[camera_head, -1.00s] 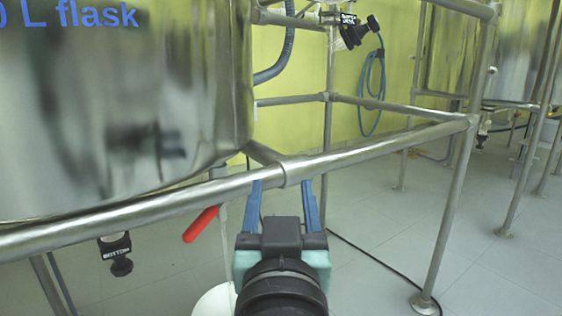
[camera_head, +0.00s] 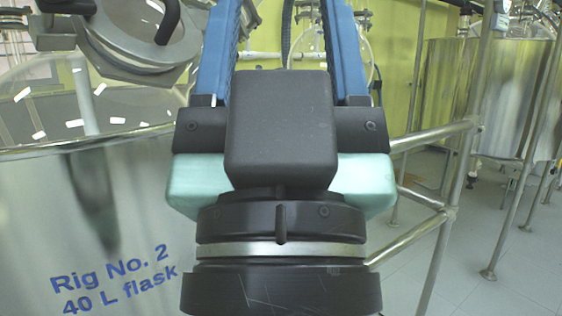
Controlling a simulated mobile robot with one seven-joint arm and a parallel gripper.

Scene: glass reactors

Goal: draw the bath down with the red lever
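My gripper (camera_head: 283,12) fills the middle of the camera_head view, very close to the camera. Its two blue fingers point up and stand wide apart, with nothing seen between them; their tips reach the top edge. The steel bath (camera_head: 60,200), marked "Rig No. 2 40 L flask", stands at the left, partly hidden behind my gripper. A clear glass flask (camera_head: 105,105) shows above its rim. The red lever is not visible now.
A steel tube frame (camera_head: 432,135) runs close by on the right of my gripper. A metal clamp ring (camera_head: 140,68) sits at the upper left. Another steel vessel (camera_head: 500,85) stands farther right.

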